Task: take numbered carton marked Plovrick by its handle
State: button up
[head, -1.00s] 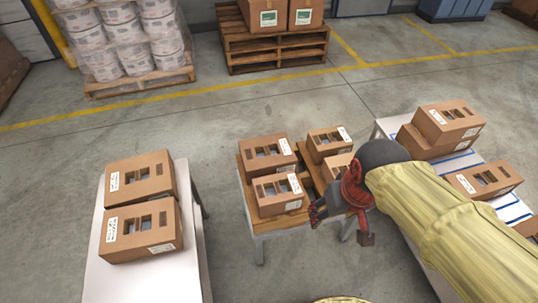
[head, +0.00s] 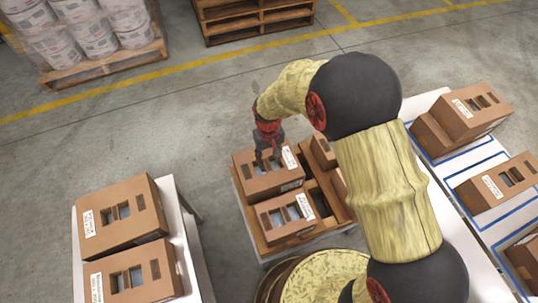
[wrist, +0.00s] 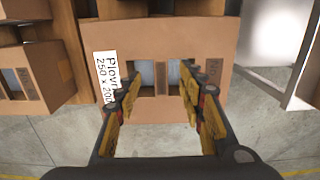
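The Plovrick carton (head: 262,184) is a brown box at the back left of the small wooden table. In the wrist view its white label (wrist: 106,78) reads "Plovr" and "250 x 20", the rest being covered. Two openings in its top leave a cardboard handle strip (wrist: 161,78) between them. My gripper (head: 268,163) is above the carton, pointing down. In the wrist view my gripper (wrist: 161,84) is open, one finger over each opening, with the strip between them and apart from both. I cannot tell how deep the fingertips reach.
Another carton (head: 284,217) stands just in front, and more are on the right, partly behind my arm. A left table (head: 187,240) holds two cartons. A right table (head: 470,158) with blue lines holds several. Floor shows behind the wooden table.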

aim_at(268, 164)
jog(key=shift+w+a+r, duration=0.35)
jog(key=shift+w+r, duration=0.05)
jog(key=shift+w, duration=0.3)
jog(key=shift+w+a+f+t, duration=0.1)
jog(key=shift+w+f+t, duration=0.1)
jog(key=shift+w+t, duration=0.1)
jog(key=f+b, duration=0.1)
jog(key=f, duration=0.1)
jog(key=f+b, duration=0.1)
jog(key=f, duration=0.2)
jog(key=f+b, duration=0.1)
jog(key=f, duration=0.1)
jog(key=shift+s+f, duration=0.25)
jog(key=shift+r, duration=0.1)
jog(key=shift+c, duration=0.5)
grip_shut()
